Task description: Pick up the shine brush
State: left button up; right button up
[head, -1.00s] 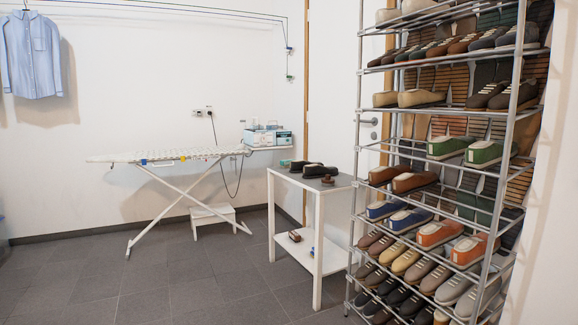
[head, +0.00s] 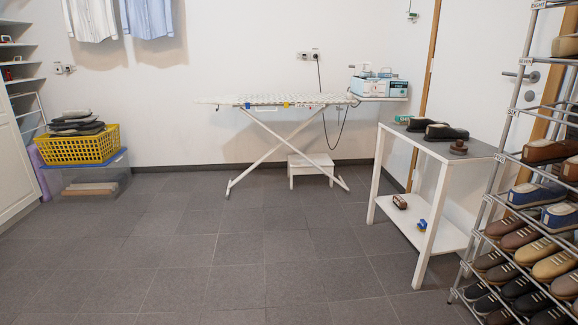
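A small brown brush-like block (head: 399,201) lies on the lower shelf of the white side table (head: 412,226); it may be the shine brush, but it is too small to be sure. A small green item (head: 404,118) sits at the top's back left. Neither of my grippers is in view.
A shoe rack (head: 497,185) full of shoes stands close on the table's right. An ironing board (head: 285,99) with a white step stool (head: 311,165) is at the back wall. A yellow basket (head: 80,146) is at the left. The tiled floor (head: 235,235) in front is open.

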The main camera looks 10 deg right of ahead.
aim_at(400, 119)
jog(key=i+j+z, duration=0.1)
jog(key=i, duration=2.45)
jog(key=i+z, duration=0.25)
jog(key=i, duration=0.25)
jog(key=i+z, duration=0.2)
jog(key=i, duration=0.3)
jog(key=i+j+z, duration=0.25)
jog(key=i, duration=0.25)
jog(key=i+j+z, duration=0.25)
jog(key=i, duration=0.25)
